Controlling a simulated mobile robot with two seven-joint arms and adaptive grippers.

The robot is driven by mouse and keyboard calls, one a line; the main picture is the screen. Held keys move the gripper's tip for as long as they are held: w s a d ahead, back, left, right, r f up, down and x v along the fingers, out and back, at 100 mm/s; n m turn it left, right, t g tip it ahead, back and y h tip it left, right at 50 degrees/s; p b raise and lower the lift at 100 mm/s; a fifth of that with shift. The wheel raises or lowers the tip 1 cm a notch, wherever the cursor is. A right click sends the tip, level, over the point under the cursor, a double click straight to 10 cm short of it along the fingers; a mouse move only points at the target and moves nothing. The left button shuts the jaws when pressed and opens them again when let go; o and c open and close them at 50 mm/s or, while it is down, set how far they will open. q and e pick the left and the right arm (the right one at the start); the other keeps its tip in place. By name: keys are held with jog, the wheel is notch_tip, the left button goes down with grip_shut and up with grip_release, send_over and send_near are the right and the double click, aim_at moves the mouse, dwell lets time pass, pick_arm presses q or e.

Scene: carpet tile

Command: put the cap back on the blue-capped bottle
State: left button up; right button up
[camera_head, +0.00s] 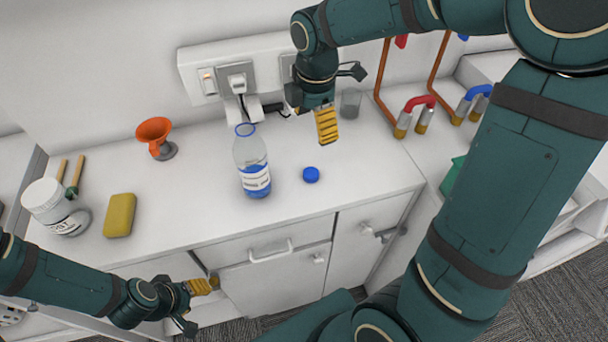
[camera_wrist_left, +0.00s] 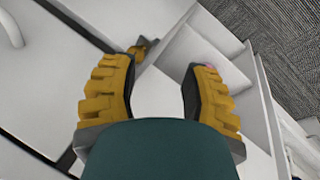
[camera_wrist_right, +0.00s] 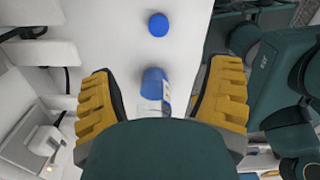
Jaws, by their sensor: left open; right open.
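The clear bottle (camera_head: 252,160) stands upright and uncapped on the white counter, with a blue ring at its neck, a white label and blue liquid low inside. The blue cap (camera_head: 311,174) lies on the counter to its right. In the right wrist view the cap (camera_wrist_right: 158,25) is beyond the fingertips, and part of the bottle (camera_wrist_right: 154,90) shows between the fingers. My right gripper (camera_head: 327,126) is open and empty above the counter, behind the cap. My left gripper (camera_head: 207,285) is open and empty in front of the counter, by the drawers; its fingers also show in the left wrist view (camera_wrist_left: 160,75).
Counter around the cap is clear.

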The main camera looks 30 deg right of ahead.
pick_arm(q)
jog(key=f+b, duration=0.2)
jog(key=f, duration=0.1)
jog(key=shift+s+d, duration=0.1)
jog(key=shift+s, duration=0.25)
pick_arm(e)
notch_tip(320, 180, down, 3)
jog(key=shift+s+r, duration=0.1)
jog(key=shift+s, duration=0.05)
jog(key=shift+s, duration=0.1)
pick_arm(q)
jog(key=shift+s+f+b, duration=0.25)
jog(key=shift+f+b, duration=0.6)
jog(key=shift+f, duration=0.1)
pick_arm(e)
send_over(313, 173)
notch_tip(313, 173, down, 9)
jog(key=shift+r, duration=0.2)
